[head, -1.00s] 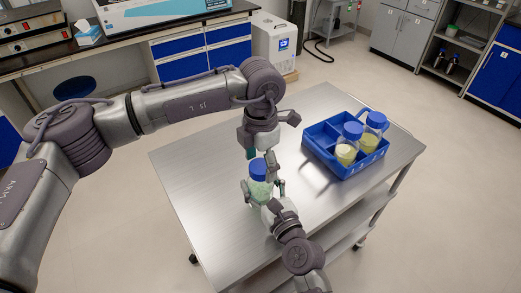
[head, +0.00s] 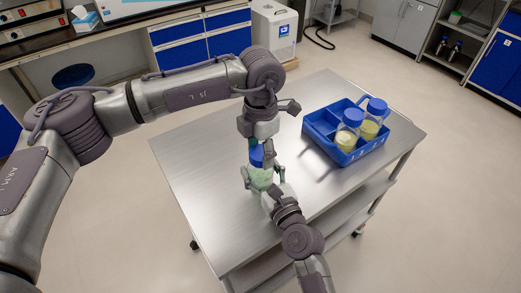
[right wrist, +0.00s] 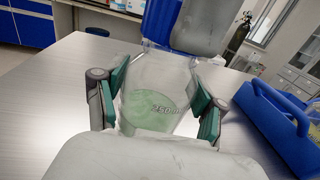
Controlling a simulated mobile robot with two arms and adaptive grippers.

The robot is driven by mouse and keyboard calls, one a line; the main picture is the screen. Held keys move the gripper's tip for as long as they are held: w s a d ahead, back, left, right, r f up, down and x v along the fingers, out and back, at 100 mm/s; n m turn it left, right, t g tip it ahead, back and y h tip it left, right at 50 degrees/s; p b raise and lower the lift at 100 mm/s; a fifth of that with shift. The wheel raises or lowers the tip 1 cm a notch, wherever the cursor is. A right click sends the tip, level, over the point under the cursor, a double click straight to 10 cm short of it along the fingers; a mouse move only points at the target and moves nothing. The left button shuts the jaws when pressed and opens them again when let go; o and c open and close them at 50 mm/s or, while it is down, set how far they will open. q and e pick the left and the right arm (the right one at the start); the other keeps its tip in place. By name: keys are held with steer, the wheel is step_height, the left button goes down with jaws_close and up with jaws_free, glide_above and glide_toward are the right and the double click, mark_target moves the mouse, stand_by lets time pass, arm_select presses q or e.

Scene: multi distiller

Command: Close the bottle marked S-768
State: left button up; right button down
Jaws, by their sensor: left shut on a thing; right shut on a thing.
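A clear bottle with pale green contents (head: 261,179) stands upright over the metal cart, with a blue cap (head: 256,157) at its top. My right gripper (head: 262,184) is shut on the bottle's body. In the right wrist view its green pads (right wrist: 160,105) press both sides of the bottle (right wrist: 160,75), which shows a "250" mark. My left gripper (head: 262,153) points down from above and is shut on the blue cap, which also shows in the right wrist view (right wrist: 160,20). Whether the cap is fully seated cannot be told. No S-768 label is readable.
A blue divided crate (head: 320,130) stands on the right of the cart top (head: 210,165). It holds two blue-capped bottles (head: 350,130) (head: 372,120) with yellowish contents. The cart's left side is clear. A bench with blue drawers (head: 190,35) is behind.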

arm_select(q)
steer(key=o, duration=1.4)
steer(key=shift+c, duration=0.2)
step_height(320, 180, up, 12)
arm_select(e)
jaws_free()
